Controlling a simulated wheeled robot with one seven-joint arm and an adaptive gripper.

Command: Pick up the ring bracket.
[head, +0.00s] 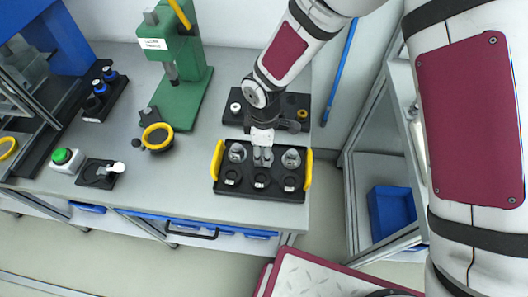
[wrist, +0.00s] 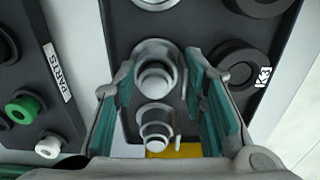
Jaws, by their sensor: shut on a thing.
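The ring bracket is a grey metal part with a round flange and a raised collar. In the wrist view the middle bracket (wrist: 155,75) stands between my fingers. In the head view it is at the middle of the back row (head: 263,158) of a black tray (head: 258,194) with yellow handles. My gripper (head: 263,150) points down over that row and is shut on the bracket. Its teal-padded fingers show in the wrist view (wrist: 160,72). I cannot tell whether the bracket is clear of the tray. Similar grey brackets sit left (head: 237,152) and right (head: 291,158).
Black rings (head: 261,181) fill the tray's front row. Another black tray (head: 232,117), labelled PARTS in the wrist view, lies behind. A green press (head: 185,75) stands to the left. Bare bench lies left of the yellow-handled tray.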

